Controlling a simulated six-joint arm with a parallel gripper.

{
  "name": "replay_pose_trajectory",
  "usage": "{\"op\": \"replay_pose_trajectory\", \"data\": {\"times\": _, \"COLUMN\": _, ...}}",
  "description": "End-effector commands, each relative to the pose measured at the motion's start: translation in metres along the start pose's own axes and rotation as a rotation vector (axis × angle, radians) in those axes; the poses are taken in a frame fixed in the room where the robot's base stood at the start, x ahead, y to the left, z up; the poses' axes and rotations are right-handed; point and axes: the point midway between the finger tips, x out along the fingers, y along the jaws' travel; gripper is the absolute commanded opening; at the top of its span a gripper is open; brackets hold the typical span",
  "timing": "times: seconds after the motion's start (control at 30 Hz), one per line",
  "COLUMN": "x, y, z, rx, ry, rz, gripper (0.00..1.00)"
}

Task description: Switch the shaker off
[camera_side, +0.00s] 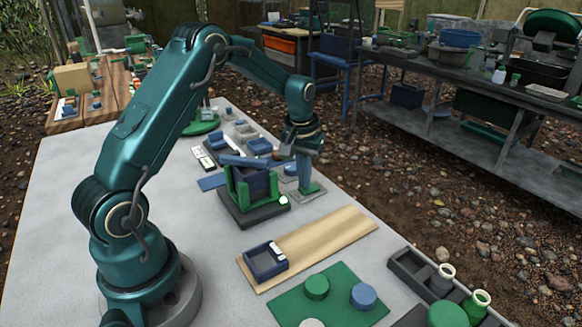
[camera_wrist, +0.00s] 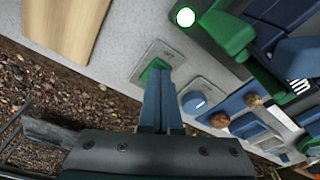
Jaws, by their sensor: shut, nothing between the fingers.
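The shaker is a green frame with a blue box on a dark base (camera_side: 245,212), in the middle of the table in the side view. It shows in part at the upper right of the wrist view (camera_wrist: 232,35). A round white light with a green rim (camera_wrist: 185,17) sits on its base corner. Beside the shaker, a green switch piece (camera_wrist: 147,73) stands on a small grey plate (camera_wrist: 166,51). My gripper (camera_wrist: 160,74) is shut and empty, its blue fingertips right at the green piece and partly hiding it. I cannot tell whether they touch. In the side view my gripper (camera_side: 305,184) is low over that plate.
A blue round knob (camera_wrist: 195,102) on another grey plate lies close beside my fingers. Blue parts and trays (camera_side: 258,146) lie behind the shaker. A wooden board (camera_side: 325,240) with a small blue tray (camera_side: 265,261) is in front. The table edge is close on the right.

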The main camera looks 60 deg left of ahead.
Motion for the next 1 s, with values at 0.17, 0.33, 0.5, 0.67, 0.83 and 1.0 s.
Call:
{"op": "replay_pose_trajectory", "data": {"times": 0.17, "x": 0.003, "y": 0.0, "z": 0.0, "rx": 0.0, "ry": 0.0, "rz": 0.0, "gripper": 0.0}}
{"op": "replay_pose_trajectory", "data": {"times": 0.33, "x": 0.005, "y": 0.0, "z": 0.001, "rx": 0.0, "ry": 0.001, "rz": 0.0, "gripper": 0.0}}
{"op": "replay_pose_trajectory", "data": {"times": 0.5, "x": -0.001, "y": 0.0, "z": -0.001, "rx": 0.0, "ry": 0.002, "rz": 0.0, "gripper": 0.0}}
{"op": "replay_pose_trajectory", "data": {"times": 0.67, "x": -0.014, "y": 0.0, "z": -0.003, "rx": 0.0, "ry": 0.004, "rz": 0.001, "gripper": 0.0}}
{"op": "replay_pose_trajectory", "data": {"times": 0.83, "x": -0.027, "y": 0.0, "z": -0.005, "rx": 0.0, "ry": 0.003, "rz": 0.001, "gripper": 0.0}}
{"op": "replay_pose_trajectory", "data": {"times": 1.0, "x": -0.04, "y": 0.0, "z": -0.007, "rx": 0.0, "ry": 0.003, "rz": 0.001, "gripper": 0.0}}
